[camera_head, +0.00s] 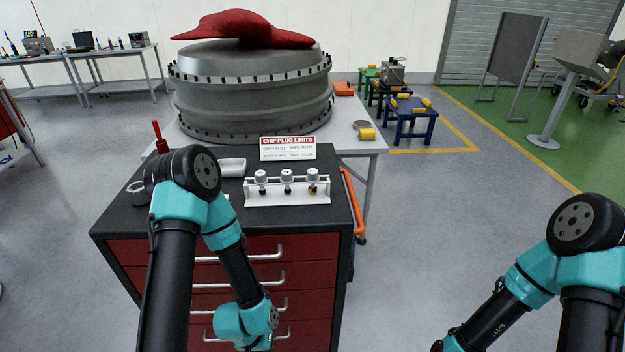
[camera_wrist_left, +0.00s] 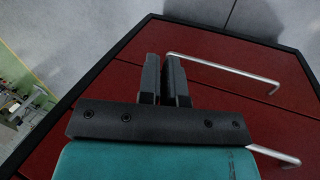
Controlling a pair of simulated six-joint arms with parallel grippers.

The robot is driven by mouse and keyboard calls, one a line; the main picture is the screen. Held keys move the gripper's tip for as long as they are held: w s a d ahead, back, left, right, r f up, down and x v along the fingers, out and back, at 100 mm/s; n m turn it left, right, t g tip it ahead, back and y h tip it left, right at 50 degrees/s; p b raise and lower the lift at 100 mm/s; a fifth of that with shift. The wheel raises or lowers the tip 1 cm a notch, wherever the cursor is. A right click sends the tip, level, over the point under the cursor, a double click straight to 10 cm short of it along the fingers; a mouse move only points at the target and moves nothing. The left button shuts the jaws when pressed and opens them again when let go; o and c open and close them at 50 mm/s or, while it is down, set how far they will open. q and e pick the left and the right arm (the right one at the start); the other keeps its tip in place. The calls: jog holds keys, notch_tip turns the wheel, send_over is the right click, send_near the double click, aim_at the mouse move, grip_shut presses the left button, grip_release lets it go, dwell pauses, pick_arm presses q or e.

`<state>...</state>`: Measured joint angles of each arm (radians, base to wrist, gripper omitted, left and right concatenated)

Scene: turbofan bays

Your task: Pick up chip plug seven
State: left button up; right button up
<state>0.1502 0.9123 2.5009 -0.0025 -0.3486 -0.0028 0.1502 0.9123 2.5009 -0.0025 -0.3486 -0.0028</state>
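Three small plugs with pale round tops stand upright in a white rack (camera_head: 288,196) on the dark cart top: a left plug (camera_head: 261,177), a middle plug (camera_head: 287,176) and a right plug (camera_head: 313,175). The right plug has a yellowish lower part; the other two look dark below. No number is readable, so I cannot tell which is seven. My left gripper (camera_wrist_left: 164,80) points at the red drawer fronts, well below the rack. Its fingers are close together with only a thin gap and nothing between them. My right gripper is outside the view.
A sign headed "CHIP PLUG LIMITS" (camera_head: 287,148) stands behind the rack. The red-drawered cart (camera_head: 310,270) has protruding silver handles (camera_wrist_left: 220,72) near my left gripper. A large grey engine casing (camera_head: 250,95) sits behind. Open floor (camera_head: 430,220) lies right of the cart.

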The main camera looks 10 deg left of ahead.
pick_arm(q)
jog(key=o, duration=1)
